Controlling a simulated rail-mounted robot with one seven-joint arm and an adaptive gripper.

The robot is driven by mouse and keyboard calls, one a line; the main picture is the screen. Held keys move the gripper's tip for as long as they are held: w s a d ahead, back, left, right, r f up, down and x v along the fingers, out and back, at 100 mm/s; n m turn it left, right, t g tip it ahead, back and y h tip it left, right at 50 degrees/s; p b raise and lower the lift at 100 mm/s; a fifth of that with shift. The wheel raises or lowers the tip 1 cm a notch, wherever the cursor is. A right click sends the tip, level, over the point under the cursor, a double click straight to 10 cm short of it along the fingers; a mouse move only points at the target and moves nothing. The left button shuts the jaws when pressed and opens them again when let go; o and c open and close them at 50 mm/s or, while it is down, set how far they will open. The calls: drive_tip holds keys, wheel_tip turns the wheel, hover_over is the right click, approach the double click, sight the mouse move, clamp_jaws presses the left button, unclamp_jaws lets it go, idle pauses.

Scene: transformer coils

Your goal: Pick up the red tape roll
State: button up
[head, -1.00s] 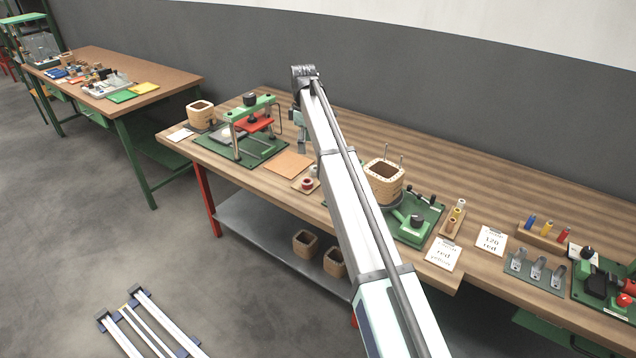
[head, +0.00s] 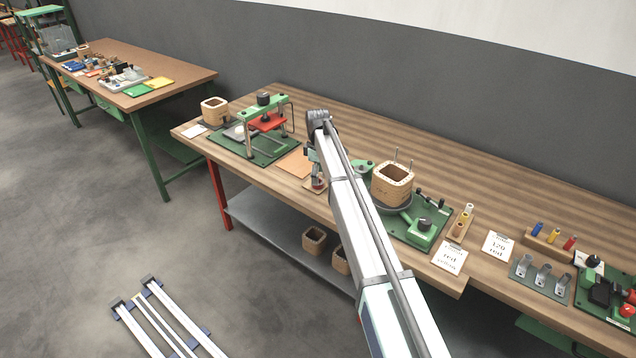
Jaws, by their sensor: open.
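The red tape roll (head: 318,184) is a small red and white ring on a little wooden board at the front of the long bench, left of the arm. In the head view it is partly covered by my gripper. My gripper (head: 316,176) points down just above the roll, with its jaws open. It is small here, and I cannot tell whether the fingers are around the roll or only over it.
A green press (head: 262,145) stands to the left, beside a tan sheet (head: 296,163). A wooden coil former (head: 392,186) on a green winder stands close on the right. Coloured spools (head: 553,237) sit further right.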

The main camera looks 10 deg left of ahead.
drive_tip(key=shift+f+p, duration=0.3)
drive_tip(key=shift+f, duration=1.15)
drive_tip(key=c, duration=1)
drive_tip(key=shift+o, duration=0.2)
drive_tip(key=shift+r, duration=0.15)
wheel_tip(320, 180, up, 20)
drive_tip(key=b, duration=0.4)
drive_tip(key=shift+b, duration=0.3)
